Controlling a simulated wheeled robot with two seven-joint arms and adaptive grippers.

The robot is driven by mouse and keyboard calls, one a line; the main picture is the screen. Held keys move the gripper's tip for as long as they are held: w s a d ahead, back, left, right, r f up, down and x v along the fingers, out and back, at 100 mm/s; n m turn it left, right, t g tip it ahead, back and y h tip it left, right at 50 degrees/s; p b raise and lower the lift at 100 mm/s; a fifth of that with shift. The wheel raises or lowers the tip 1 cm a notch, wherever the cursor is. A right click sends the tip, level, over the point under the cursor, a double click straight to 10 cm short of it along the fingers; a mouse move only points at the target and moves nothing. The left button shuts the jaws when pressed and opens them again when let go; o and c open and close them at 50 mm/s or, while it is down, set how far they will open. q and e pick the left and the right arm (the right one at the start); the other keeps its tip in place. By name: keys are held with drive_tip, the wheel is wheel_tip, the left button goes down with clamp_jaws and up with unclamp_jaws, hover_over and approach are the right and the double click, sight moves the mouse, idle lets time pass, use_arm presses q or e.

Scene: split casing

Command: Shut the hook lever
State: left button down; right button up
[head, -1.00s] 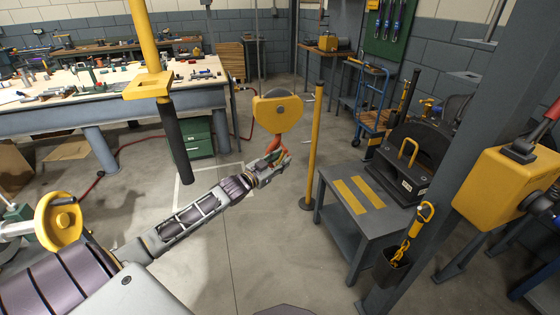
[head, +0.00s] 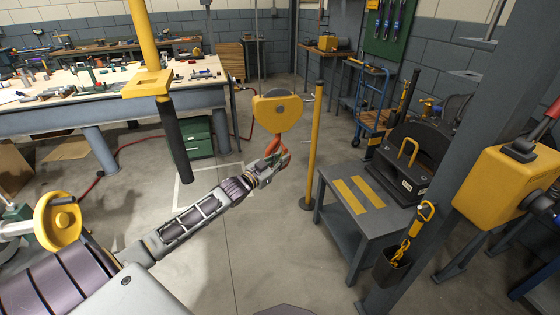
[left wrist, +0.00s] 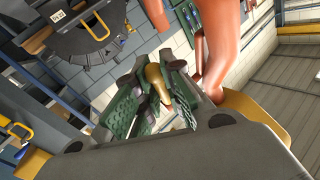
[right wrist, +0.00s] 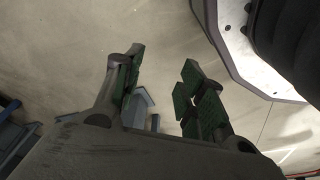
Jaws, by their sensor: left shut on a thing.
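The yellow hook block (head: 278,113) hangs in the middle of the head view with an orange-red hook (head: 284,164) below it. My left gripper (head: 275,160) is at the hook. In the left wrist view the orange hook (left wrist: 222,48) rises right beside the fingers. A brass-coloured piece, seemingly the hook lever (left wrist: 156,80), sits between the green finger pads, and the left gripper is shut on it. Whether the lever closes the hook's mouth is hidden. My right gripper (right wrist: 160,95) shows only in the right wrist view, its fingers apart and empty above the floor.
A yellow post (head: 314,145) stands just right of the hook. A grey table (head: 352,200) with yellow stripes is farther right, beside a grey column (head: 455,150). A workbench (head: 60,122) is at the back left. Floor below the hook is clear.

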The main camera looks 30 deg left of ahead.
use_arm(q)
drive_tip(key=w+n+t+y+b, duration=0.1)
drive_tip(key=n+t+y+b, duration=0.1)
drive_tip(key=n+t+b, duration=0.1)
drive_tip(key=w+d+n+t+y+b, duration=0.1)
drive_tip(key=n+t+y+b, duration=0.1)
drive_tip(key=n+t+b, duration=0.1)
drive_tip(key=w+d+n+t+y+b, duration=0.1)
drive_tip(key=n+t+y+b, duration=0.2)
drive_tip(key=n+b, duration=0.2)
drive_tip(key=shift+d+r+n+b, duration=0.1)
drive_tip(key=shift+d+n+b, duration=0.2)
drive_tip(key=shift+b, duration=0.2)
use_arm(e)
drive_tip(key=w+a+r+t+y, duration=0.1)
drive_tip(key=a+r, duration=0.2)
drive_tip(key=r, duration=0.5)
drive_tip(key=w+a+r+t+y, duration=0.1)
drive_tip(key=w+a+r, duration=0.1)
drive_tip(key=r, duration=0.6)
drive_tip(key=shift+a, duration=0.45)
drive_tip(key=shift+s+f, duration=0.1)
drive_tip(key=shift+s, duration=0.05)
use_arm(q)
drive_tip(key=c, duration=1.5)
unclamp_jaws()
use_arm(e)
drive_tip(key=shift+r, duration=0.25)
